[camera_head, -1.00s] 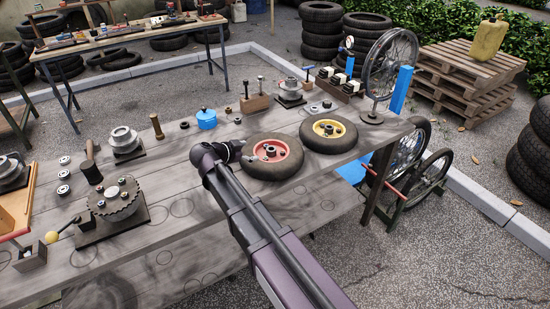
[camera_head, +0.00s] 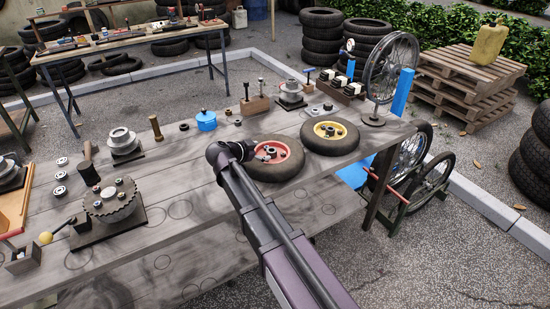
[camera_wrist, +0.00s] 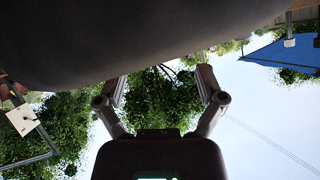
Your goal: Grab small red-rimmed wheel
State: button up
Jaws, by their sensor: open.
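The small red-rimmed wheel (camera_head: 285,166) lies flat on the grey wooden workbench (camera_head: 200,230), its black tyre around a red rim. My gripper (camera_head: 248,150) is at the left side of this wheel in the head view, overlapping the tyre's left edge. Whether it touches the tyre cannot be told there. In the wrist view my gripper (camera_wrist: 162,85) is open, its two fingers apart. A large dark curved surface, probably the tyre (camera_wrist: 150,40), fills the top of that view and comes down close to the fingertips.
A yellow-rimmed wheel (camera_head: 346,142) lies just right of the red one. A blue pot (camera_head: 206,121), a wooden block with upright tools (camera_head: 254,105) and a toothed disc on a stand (camera_head: 112,205) are also on the bench. The bench's front middle is clear.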

aim_at(273, 149)
jog(key=shift+b+x, duration=0.75)
jog(key=shift+x, duration=1.3)
grip_shut()
jog(key=shift+r+p, duration=0.3)
jog(key=shift+r+p, duration=1.6)
jog(key=shift+r, duration=0.05)
jog(key=s+d+r+p, duration=0.1)
jog(key=s+d, duration=0.8)
jog(key=s, duration=0.4)
jog(key=shift+d+r, duration=0.1)
jog(key=shift+d, duration=0.1)
